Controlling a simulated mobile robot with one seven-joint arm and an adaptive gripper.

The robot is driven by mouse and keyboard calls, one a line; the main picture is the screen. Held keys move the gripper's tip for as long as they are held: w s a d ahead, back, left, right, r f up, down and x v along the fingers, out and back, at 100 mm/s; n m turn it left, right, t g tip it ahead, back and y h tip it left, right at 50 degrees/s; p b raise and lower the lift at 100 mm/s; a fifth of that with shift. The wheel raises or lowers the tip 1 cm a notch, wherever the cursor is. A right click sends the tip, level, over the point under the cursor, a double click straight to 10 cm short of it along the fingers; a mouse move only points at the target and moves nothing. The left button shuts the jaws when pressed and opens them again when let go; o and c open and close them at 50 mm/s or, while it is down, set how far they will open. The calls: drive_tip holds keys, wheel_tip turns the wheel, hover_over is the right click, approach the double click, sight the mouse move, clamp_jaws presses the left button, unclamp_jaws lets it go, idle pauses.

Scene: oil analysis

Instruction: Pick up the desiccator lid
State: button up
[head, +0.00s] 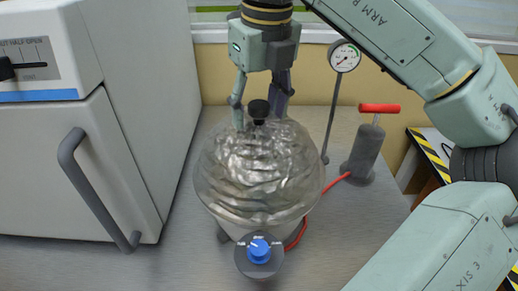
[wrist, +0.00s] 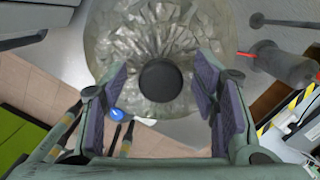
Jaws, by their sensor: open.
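The desiccator lid (head: 258,165) is a clear, glassy dome with a black knob (head: 258,110) on top. It sits on the desiccator on the grey bench. My gripper (head: 261,108) is above the lid, pointing down, with its fingers open on either side of the knob. In the wrist view the lid (wrist: 150,35) fills the upper middle, and the knob (wrist: 160,80) lies between the two open finger pads (wrist: 162,98), with a gap on each side. The desiccator body is mostly hidden under the dome. A blue valve knob (head: 259,250) shows at its front.
A white oven (head: 130,110) with a grey handle (head: 95,190) stands close on the left. A hand pump (head: 366,150) with a red handle and a red hose stands on the right, beside a pressure gauge (head: 344,56) on a stand. Bare bench (head: 350,220) shows at the front right.

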drive_tip(key=shift+c, duration=0.5)
clamp_jaws()
idle(0.6)
